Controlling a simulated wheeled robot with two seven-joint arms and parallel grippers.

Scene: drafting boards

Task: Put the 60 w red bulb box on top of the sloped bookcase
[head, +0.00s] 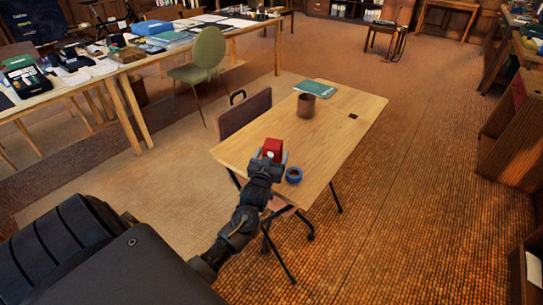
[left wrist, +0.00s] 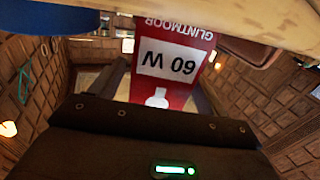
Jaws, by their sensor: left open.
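The red 60 W bulb box (head: 273,146) stands at the near left edge of the wooden table (head: 345,125). My left gripper (head: 269,157) is open at the box, its fingers reaching to the box's near side. In the left wrist view the box (left wrist: 182,88) shows close ahead, its "60 W" label upside down, between the finger shapes. I cannot tell whether the fingers touch it. A wooden case with a slanted side (head: 512,140) stands at the right; it may be the sloped bookcase. My right gripper is not in view.
A blue tape roll (head: 294,175) lies just right of the gripper. A brown cup (head: 306,106) and a green book (head: 315,88) are at the table's far end. A brown chair (head: 245,112) is at its left side. Open floor (head: 425,150) lies between table and case.

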